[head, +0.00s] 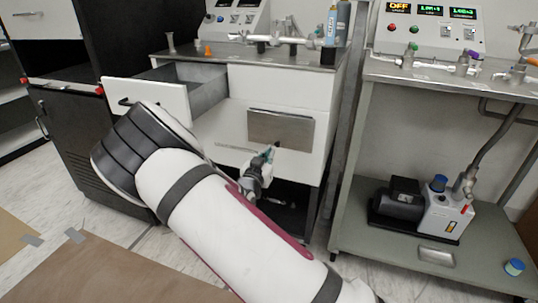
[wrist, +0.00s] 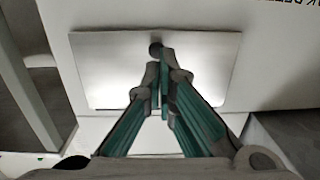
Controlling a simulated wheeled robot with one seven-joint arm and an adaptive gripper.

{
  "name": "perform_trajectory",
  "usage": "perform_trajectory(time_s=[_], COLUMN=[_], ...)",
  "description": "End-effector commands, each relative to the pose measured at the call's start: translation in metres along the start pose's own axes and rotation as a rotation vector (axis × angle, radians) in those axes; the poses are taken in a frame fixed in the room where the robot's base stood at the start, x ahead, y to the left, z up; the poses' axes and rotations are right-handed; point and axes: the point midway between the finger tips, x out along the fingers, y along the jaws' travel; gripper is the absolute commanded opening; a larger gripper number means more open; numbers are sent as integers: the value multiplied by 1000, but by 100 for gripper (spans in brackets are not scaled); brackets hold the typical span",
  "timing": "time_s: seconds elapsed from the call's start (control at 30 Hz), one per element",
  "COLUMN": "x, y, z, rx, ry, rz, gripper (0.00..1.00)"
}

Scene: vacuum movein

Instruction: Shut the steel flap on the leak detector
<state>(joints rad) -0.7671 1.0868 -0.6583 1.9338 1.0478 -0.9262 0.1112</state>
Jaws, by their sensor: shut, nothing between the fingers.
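The steel flap (head: 280,127) is a brushed rectangular plate on the white front of the leak detector cabinet (head: 285,88), right of the open drawer. It looks nearly flush with the front; I cannot tell whether a small gap is left. In the wrist view the flap (wrist: 110,75) fills the upper middle, with a dark round knob (wrist: 155,48) on it. Contact cannot be told.
An open drawer (head: 190,92) sticks out left of the flap, above my arm. A dark cabinet (head: 85,150) stands at the left. A steel cart (head: 365,130) with a pump (head: 445,212) on its lower shelf stands at the right. Glassware and a control box sit on top.

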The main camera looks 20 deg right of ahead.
Motion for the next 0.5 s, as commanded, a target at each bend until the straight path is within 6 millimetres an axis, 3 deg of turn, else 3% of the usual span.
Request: perform_trajectory(time_s=[0.5], x=[-72], y=[0], z=[-3], rx=[-1], ry=[-1], rz=[0], gripper=[0])
